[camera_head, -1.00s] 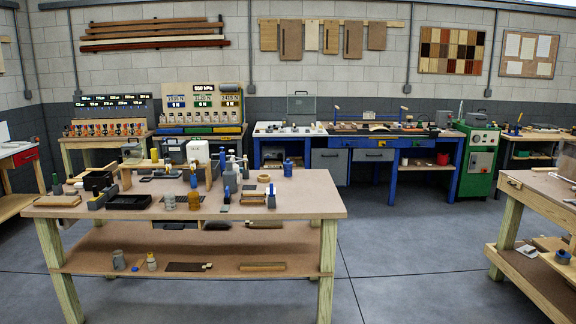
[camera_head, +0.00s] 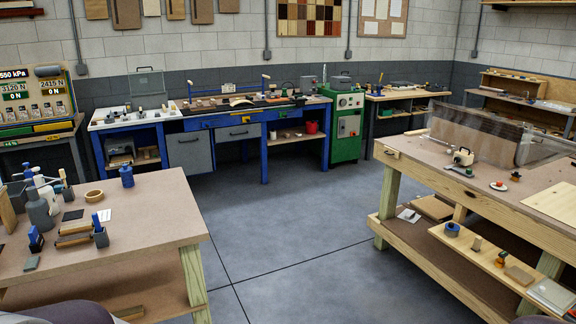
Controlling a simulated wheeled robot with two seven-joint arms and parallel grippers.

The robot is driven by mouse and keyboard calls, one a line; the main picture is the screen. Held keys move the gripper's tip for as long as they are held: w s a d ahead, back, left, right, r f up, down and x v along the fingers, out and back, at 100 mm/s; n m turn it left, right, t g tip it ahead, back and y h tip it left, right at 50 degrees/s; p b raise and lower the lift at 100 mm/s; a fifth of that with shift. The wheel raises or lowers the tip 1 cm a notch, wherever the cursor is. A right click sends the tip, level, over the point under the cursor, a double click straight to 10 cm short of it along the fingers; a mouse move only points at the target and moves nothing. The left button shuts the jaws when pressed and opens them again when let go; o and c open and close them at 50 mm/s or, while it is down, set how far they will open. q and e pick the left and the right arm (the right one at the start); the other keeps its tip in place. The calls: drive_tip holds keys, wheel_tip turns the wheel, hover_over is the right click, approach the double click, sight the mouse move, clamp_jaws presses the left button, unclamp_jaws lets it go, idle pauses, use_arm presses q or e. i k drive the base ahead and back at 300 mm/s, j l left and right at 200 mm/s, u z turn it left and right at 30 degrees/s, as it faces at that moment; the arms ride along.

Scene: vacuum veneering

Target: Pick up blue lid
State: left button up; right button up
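A small round blue piece (camera_head: 452,229), which looks like a lid, lies on a light board on the lower shelf of the right-hand table. It is too small to make out in detail. A blue jar with a blue top (camera_head: 127,176) stands at the back of the left-hand table. I cannot tell for certain which of the two the blue lid is. Neither of my grippers is in view; only rounded grey parts of my own body show at the bottom edge.
The left table (camera_head: 150,235) has an open front right corner. The right table (camera_head: 440,185) carries a clear sheet cover (camera_head: 480,130). Open grey floor (camera_head: 290,235) lies between them. A blue bench (camera_head: 245,130) and green cabinet (camera_head: 347,125) stand behind.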

sight(125, 168)
drive_tip(key=i+l, duration=0.15)
drive_tip(key=i, duration=0.55)
drive_tip(key=i+l, duration=0.15)
drive_tip(key=i, duration=0.55)
drive_tip(key=i+l, duration=0.15)
drive_tip(key=i, duration=0.6)
drive_tip(key=i+l, duration=0.15)
drive_tip(key=i, duration=0.55)
